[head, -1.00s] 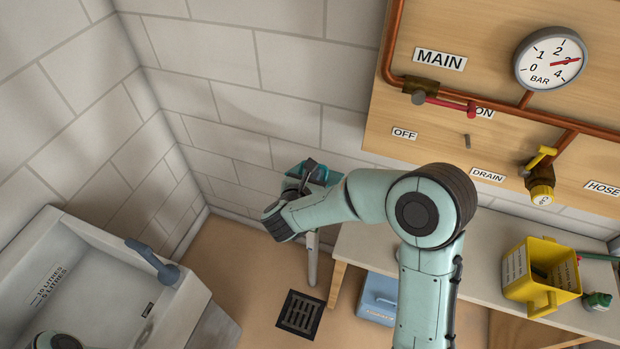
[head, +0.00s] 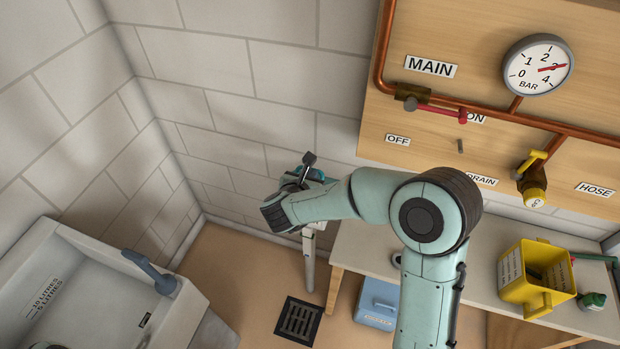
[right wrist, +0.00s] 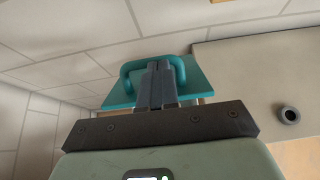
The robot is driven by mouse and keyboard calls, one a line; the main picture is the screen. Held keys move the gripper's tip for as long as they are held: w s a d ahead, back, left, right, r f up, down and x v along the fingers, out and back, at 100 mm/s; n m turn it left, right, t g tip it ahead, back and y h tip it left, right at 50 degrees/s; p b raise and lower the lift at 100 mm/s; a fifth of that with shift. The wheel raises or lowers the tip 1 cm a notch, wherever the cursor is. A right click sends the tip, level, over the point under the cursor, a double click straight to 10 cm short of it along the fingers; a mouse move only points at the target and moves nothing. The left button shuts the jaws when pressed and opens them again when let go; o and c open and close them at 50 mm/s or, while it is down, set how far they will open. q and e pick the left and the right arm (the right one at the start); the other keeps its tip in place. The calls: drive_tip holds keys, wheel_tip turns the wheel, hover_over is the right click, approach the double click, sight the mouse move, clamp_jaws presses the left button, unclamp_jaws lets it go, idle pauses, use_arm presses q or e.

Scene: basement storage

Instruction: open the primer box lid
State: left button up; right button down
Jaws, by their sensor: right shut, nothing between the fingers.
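A flat teal panel (right wrist: 200,82) with a raised loop handle (right wrist: 128,73) shows in the right wrist view, and it looks like the primer box lid. No label shows on it. My right gripper (right wrist: 160,68) is shut and empty, its fingers overlapping the handle in the picture. I cannot tell whether they touch it. In the head view my right gripper (head: 308,162) is beside the wall, left of the bench. A bit of teal (head: 317,175) shows behind it, mostly hidden by my arm.
A bench (head: 365,250) stands on the right, with a yellow bucket (head: 512,283) on it. A blue box (head: 376,302) with an unreadable label is on the floor below. A pale post (head: 308,265) stands under my right wrist. A sink (head: 95,250) is at left.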

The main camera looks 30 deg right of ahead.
drive_tip(key=shift+w+d+r+y, duration=0.3)
drive_tip(key=shift+d+r, duration=0.1)
drive_tip(key=shift+r, duration=0.15)
use_arm(q)
drive_tip(key=shift+w+d+r+p, duration=0.4)
drive_tip(key=shift+w+r+p, duration=0.15)
drive_tip(key=shift+w+r, duration=0.25)
drive_tip(key=shift+w+d+r+p, duration=0.45)
drive_tip(key=shift+w+r, duration=0.2)
drive_tip(key=shift+w, duration=0.25)
use_arm(e)
drive_tip(key=w+d+r+g, duration=0.1)
drive_tip(key=w+d+r, duration=0.1)
drive_tip(key=w+d, duration=0.7)
drive_tip(key=shift+w+d+y, duration=0.25)
drive_tip(key=shift+d+y, duration=0.05)
drive_tip(key=shift+d, duration=0.75)
use_arm(q)
drive_tip(key=shift+a, duration=0.1)
use_arm(e)
drive_tip(key=shift+r, duration=0.1)
